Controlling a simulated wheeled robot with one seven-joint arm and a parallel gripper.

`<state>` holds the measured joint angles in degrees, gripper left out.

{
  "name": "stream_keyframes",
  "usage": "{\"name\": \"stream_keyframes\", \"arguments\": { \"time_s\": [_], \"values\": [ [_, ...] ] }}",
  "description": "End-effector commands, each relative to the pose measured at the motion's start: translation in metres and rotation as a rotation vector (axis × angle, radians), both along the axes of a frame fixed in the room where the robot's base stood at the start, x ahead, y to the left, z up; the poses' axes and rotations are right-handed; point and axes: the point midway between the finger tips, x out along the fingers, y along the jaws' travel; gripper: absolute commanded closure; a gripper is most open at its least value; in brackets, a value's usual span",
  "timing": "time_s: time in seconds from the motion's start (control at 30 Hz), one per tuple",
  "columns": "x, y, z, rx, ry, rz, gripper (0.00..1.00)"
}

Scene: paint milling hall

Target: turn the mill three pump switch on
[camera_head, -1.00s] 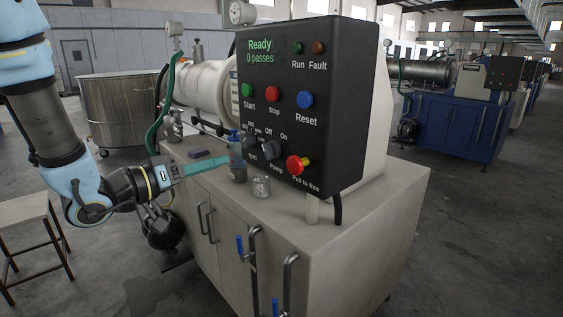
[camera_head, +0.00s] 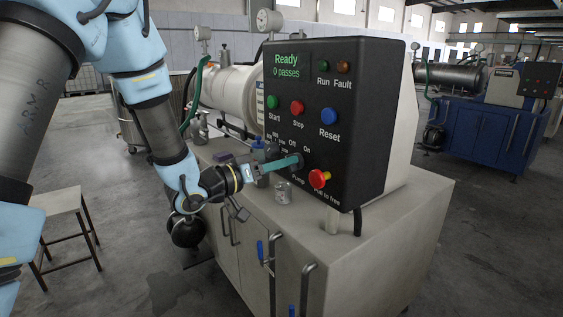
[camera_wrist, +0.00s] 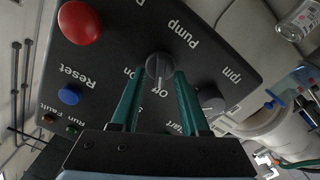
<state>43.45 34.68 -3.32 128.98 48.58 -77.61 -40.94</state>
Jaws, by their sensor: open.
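The dark control panel (camera_head: 355,110) of the mill faces me. The pump switch is a round dark knob (camera_wrist: 159,66) between the Pump, Off and On labels in the wrist view. In the head view it is mostly hidden by my fingers. My gripper (camera_head: 290,163) is open at the panel, with its teal fingers pointing at the knob. In the wrist view my gripper (camera_wrist: 157,76) has one fingertip on each side of the knob; whether they touch it I cannot tell. The knob's pointer seems to face the Off label.
The rpm knob (camera_wrist: 211,100) sits close beside one finger. The red stop button (camera_head: 318,178) juts out right of the pump switch. A small tin (camera_head: 283,191) stands on the cabinet top (camera_head: 375,205) below. A stool (camera_head: 62,202) stands at the left.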

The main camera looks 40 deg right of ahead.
Motion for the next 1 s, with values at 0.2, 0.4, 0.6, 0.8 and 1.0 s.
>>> {"name": "stream_keyframes", "arguments": {
  "time_s": [0.2,0.4,0.6,0.8,1.0],
  "values": [
    [0.0002,-0.0001,-0.0003,0.0,0.0,0.0,0.55],
    [0.0002,0.0001,-0.0002,0.0,0.0,0.0,0.78],
    [0.0003,0.0002,-0.0002,0.0,0.0,0.0,1.0],
    [0.0004,0.0002,-0.0002,0.0,0.0,0.001,1.0],
    [0.0004,0.0002,-0.0002,0.0,0.0,0.001,1.0]
  ]
}}
